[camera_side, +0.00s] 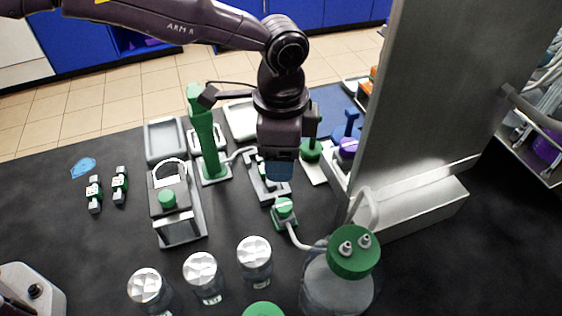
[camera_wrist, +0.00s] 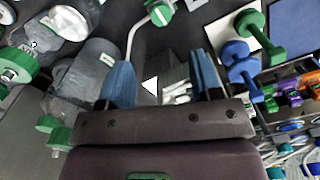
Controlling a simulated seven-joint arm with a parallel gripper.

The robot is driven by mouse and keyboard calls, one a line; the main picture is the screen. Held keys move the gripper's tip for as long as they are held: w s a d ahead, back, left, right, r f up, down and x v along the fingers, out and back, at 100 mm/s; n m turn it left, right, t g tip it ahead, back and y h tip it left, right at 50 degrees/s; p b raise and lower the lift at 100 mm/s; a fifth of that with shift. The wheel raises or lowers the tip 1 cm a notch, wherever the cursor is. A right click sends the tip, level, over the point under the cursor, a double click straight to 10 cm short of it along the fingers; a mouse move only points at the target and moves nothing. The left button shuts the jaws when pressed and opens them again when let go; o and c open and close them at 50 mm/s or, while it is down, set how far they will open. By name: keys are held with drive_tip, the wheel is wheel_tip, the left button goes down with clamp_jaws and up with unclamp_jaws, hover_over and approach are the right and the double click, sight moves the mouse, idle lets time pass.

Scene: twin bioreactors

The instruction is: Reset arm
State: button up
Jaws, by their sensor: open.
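My gripper (camera_side: 281,172) hangs pointing down over the middle of the black bench in the side view, with blue fingers. In the wrist view my gripper (camera_wrist: 163,80) shows its two blue fingers apart, with nothing held between them. In the side view it is above a small grey device (camera_side: 268,187) and beyond a green-topped valve (camera_side: 284,208). It partly hides what lies behind it. How high it is above the device is hard to tell.
A tall metal panel (camera_side: 425,95) stands close on the right. A green post (camera_side: 204,135) rises to the left. A green-capped bottle (camera_side: 352,255) with tubing and several silver-lidded jars (camera_side: 202,270) stand in front. The bench's left side (camera_side: 60,225) has free room.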

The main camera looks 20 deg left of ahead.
idle(0.6)
drive_tip(key=s+a+r+n+t, duration=0.2)
drive_tip(key=s+a+r+n, duration=0.2)
drive_tip(key=a, duration=0.6)
drive_tip(key=s+a+r+n+t, duration=0.1)
drive_tip(key=s+a+r+n, duration=0.4)
drive_tip(key=s+a+r, duration=0.3)
drive_tip(key=s+a+r+n+t, duration=0.2)
drive_tip(key=s+a+r+n, duration=0.2)
drive_tip(key=s+a, duration=0.6)
drive_tip(key=a+r, duration=0.2)
drive_tip(key=a, duration=0.1)
drive_tip(key=shift+s+a+r+n+t, duration=0.2)
drive_tip(key=shift+a+r+n+t, duration=0.05)
drive_tip(key=shift+a+n+t, duration=0.05)
